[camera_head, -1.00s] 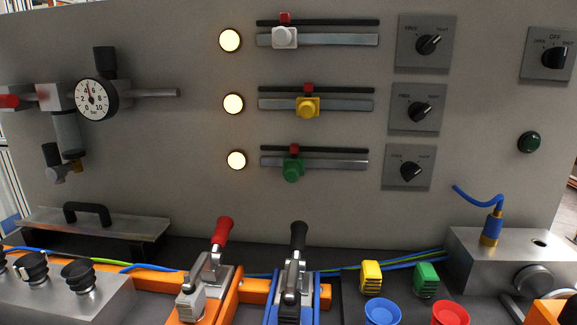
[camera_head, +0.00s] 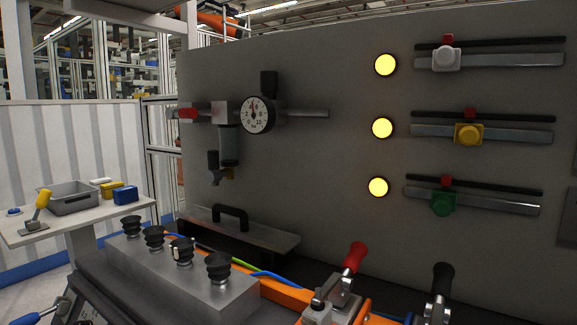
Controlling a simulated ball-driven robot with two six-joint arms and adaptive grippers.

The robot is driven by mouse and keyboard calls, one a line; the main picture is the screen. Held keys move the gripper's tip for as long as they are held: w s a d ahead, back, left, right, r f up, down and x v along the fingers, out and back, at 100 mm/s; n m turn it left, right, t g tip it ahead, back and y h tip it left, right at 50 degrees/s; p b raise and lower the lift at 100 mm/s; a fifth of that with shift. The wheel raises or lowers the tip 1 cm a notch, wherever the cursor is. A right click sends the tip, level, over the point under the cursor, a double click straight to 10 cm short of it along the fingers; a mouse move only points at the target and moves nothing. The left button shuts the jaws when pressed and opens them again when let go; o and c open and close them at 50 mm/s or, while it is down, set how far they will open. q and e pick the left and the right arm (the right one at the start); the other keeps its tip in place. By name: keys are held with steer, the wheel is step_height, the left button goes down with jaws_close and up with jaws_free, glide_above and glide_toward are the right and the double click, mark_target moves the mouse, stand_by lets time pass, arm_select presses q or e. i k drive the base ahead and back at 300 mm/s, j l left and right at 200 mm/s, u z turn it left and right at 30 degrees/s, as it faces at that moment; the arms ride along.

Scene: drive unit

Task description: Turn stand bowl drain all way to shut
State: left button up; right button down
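The drain (camera_head: 219,175) is a small metal valve with a dark upright knob (camera_head: 213,160) and a brass-coloured fitting. It hangs under the grey cylindrical bowl (camera_head: 229,146) on the left part of the grey panel. The view does not show clearly whether the drain is open or shut. Above the bowl is a metal block with a red-ended part (camera_head: 187,113) on its left. A round white gauge (camera_head: 257,115) with a dark knob above it sits to its right. Neither of my grippers is in view.
A metal block with several black suction cups (camera_head: 184,250) stands in front. Red-handled (camera_head: 355,257) and black-handled (camera_head: 442,278) clamps are at lower right. A side table (camera_head: 92,220) holds a grey bin.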

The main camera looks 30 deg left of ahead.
mark_target(214, 175)
steer(key=u, duration=1.3)
steer(key=i+j, duration=0.1)
steer(key=j+z, duration=0.05)
steer(key=j, duration=0.05)
